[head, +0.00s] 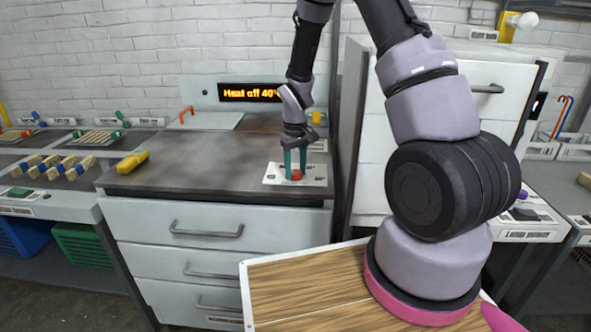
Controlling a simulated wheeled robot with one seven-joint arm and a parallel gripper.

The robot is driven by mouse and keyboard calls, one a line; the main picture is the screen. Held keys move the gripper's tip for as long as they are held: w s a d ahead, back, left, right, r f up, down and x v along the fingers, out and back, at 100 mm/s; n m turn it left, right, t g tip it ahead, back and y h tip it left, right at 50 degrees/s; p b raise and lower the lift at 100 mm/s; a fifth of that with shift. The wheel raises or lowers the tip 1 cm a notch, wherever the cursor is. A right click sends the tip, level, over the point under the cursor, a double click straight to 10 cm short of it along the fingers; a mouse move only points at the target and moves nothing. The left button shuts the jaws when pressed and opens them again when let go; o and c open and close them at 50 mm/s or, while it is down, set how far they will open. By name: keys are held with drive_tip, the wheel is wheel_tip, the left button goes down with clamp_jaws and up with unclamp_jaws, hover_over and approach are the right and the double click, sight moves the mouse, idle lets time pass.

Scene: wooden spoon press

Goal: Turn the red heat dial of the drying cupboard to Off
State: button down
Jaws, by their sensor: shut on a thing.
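The red heat dial (297,175) sits on a small white plate (313,180) at the front right of the grey worktop. My gripper (296,170) points straight down over the dial, with its green fingers shut on it. The fingers hide much of the dial, and its pointer and the marks around it are too small to read.
A yellow tool (132,162) lies on the worktop's left, with clear surface between it and the plate. A pale cabinet (365,140) rises close on the right. Drawers with handles (206,232) are below.

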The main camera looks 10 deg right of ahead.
drive_tip(key=shift+c, duration=1.4)
unclamp_jaws()
wheel_tip(320, 180, up, 11)
wheel_tip(320, 180, up, 10)
drive_tip(key=m+t, duration=0.2)
hover_over(296, 172)
drive_tip(key=s+d, duration=0.2)
drive_tip(key=s, duration=0.1)
drive_tip(key=s+d+r+m+t+y, duration=0.1)
drive_tip(key=s+d+r+m+t, duration=0.1)
drive_tip(key=s+r, duration=0.55)
drive_tip(key=s+d+r+m+t+y, duration=0.1)
drive_tip(key=s+r+m+t, duration=0.2)
drive_tip(key=s+r, duration=0.5)
drive_tip(key=s, duration=0.4)
drive_tip(key=shift+s+d+r+m, duration=0.15)
drive_tip(key=shift+r+m, duration=0.15)
